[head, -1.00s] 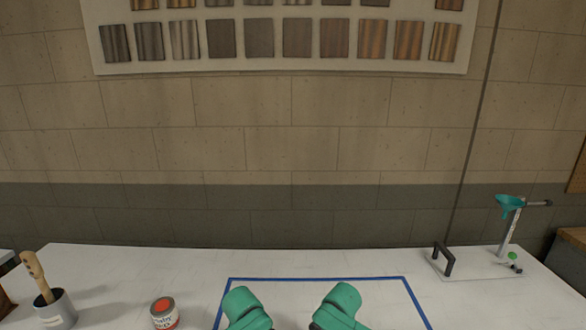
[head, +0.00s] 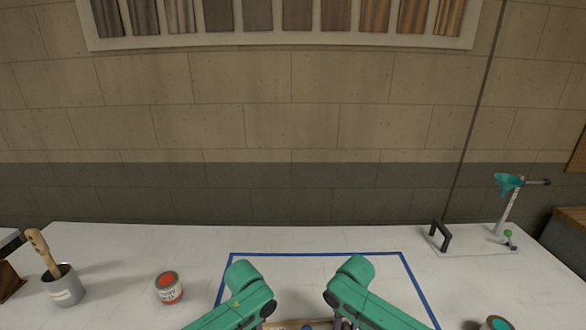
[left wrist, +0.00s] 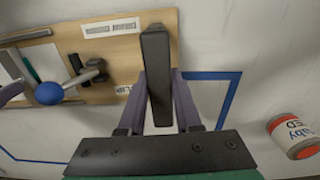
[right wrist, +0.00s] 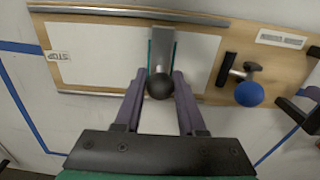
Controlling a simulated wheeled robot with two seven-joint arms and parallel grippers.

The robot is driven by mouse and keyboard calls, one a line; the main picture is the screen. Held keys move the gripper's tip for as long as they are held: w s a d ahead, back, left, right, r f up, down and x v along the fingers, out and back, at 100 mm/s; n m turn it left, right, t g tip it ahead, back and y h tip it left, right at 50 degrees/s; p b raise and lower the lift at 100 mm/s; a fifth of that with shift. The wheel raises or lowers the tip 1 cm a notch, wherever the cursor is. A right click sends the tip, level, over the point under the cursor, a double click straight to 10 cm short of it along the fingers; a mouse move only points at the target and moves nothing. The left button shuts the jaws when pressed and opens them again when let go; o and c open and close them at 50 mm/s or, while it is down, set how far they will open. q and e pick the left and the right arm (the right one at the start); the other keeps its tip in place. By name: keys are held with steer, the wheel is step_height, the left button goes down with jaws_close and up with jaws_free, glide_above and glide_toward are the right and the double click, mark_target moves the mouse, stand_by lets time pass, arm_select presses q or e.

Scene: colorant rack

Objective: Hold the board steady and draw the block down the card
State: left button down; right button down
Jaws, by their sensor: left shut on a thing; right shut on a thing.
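The tan wooden board (left wrist: 135,52) lies on the table inside a blue tape outline. My left gripper (left wrist: 158,76) is shut on the black handle (left wrist: 156,50) at the board's end. In the right wrist view, a white card (right wrist: 100,55) lies along the board beside a metal rail. A grey block (right wrist: 162,48) with a black knob (right wrist: 160,86) sits across the card. My right gripper (right wrist: 160,74) is shut on the block at its knob. A blue ball knob (right wrist: 249,93) stands near the handle end. A STOP label (right wrist: 58,56) marks the far end.
A red-labelled tin (head: 169,287) and a grey pot with a brush (head: 63,287) stand at left. A black-handled plate with a teal funnel stand (head: 508,184) is at back right. An open tin (head: 497,323) shows at front right. The table behind the board is clear.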

arm_select(q)
steer(key=shift+a, duration=0.2)
arm_select(e)
steer(key=shift+d, duration=0.5)
steer(key=shift+w+d, duration=0.1)
steer(key=shift+d, duration=1)
steer(key=shift+d, duration=1)
steer(key=shift+w+d, duration=0.1)
steer(key=shift+d, duration=0.9)
